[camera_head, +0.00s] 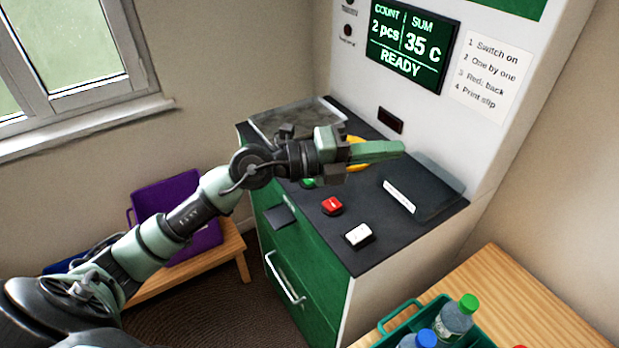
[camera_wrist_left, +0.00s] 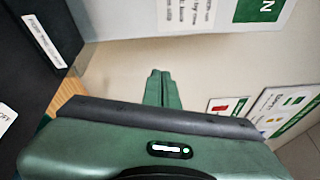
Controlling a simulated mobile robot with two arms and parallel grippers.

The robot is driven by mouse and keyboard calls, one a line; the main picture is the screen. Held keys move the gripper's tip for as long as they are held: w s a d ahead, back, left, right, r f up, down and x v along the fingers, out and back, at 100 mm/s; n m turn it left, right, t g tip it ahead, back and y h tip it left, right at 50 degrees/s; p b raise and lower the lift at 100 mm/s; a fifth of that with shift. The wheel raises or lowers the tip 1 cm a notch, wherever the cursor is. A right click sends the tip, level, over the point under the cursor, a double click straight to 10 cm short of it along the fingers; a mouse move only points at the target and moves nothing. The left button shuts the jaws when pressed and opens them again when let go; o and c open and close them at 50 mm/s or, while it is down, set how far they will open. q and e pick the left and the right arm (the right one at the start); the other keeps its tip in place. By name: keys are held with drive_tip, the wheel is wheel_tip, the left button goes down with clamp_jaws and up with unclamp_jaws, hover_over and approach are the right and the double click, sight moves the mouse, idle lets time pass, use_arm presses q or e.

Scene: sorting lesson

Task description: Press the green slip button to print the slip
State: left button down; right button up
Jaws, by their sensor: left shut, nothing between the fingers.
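The green button (camera_head: 308,183) sits on the dark top of the machine, left of the red button (camera_head: 332,205). My left forearm and wrist partly cover it in the head view. My left gripper (camera_head: 398,148) is shut and empty, held above the counter and pointing right, past the green button. Its closed fingers show in the left wrist view (camera_wrist_left: 158,88) against a pale wall; no button shows there. The screen (camera_head: 412,45) reads 2 pcs, 35 C, READY. My right gripper is not in view.
A white switch (camera_head: 358,235) stands nearest the counter's front. A yellow part (camera_head: 357,152) lies partly hidden behind my gripper. A dark tray with a white label (camera_head: 399,196) is at right. A green crate (camera_head: 398,322) holds bottles on a wooden table. A purple box (camera_head: 180,205) sits at left.

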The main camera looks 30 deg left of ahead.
use_arm(q)
drive_tip(key=w+a+f+y, duration=0.1)
drive_tip(key=a+f+y, duration=0.1)
drive_tip(key=a, duration=0.4)
drive_tip(key=w+a+f+g+y, duration=0.1)
drive_tip(key=w+a+f+y, duration=0.1)
drive_tip(key=a+y, duration=0.3)
drive_tip(key=w+a+f+g+y, duration=0.1)
drive_tip(key=w+a+f+y, duration=0.1)
drive_tip(key=a, duration=0.6)
drive_tip(key=shift+w+f+y, duration=0.25)
drive_tip(key=shift+f+y, duration=0.25)
drive_tip(key=shift+y, duration=0.6)
drive_tip(key=b, duration=0.5)
hover_over(309, 180)
drive_tip(key=f, duration=0.7)
drive_tip(key=shift+s+a+f, duration=0.2)
drive_tip(key=shift+a+f, duration=0.05)
drive_tip(key=shift+f, duration=0.15)
drive_tip(key=shift+f+b, duration=0.4)
drive_tip(key=shift+f, duration=0.15)
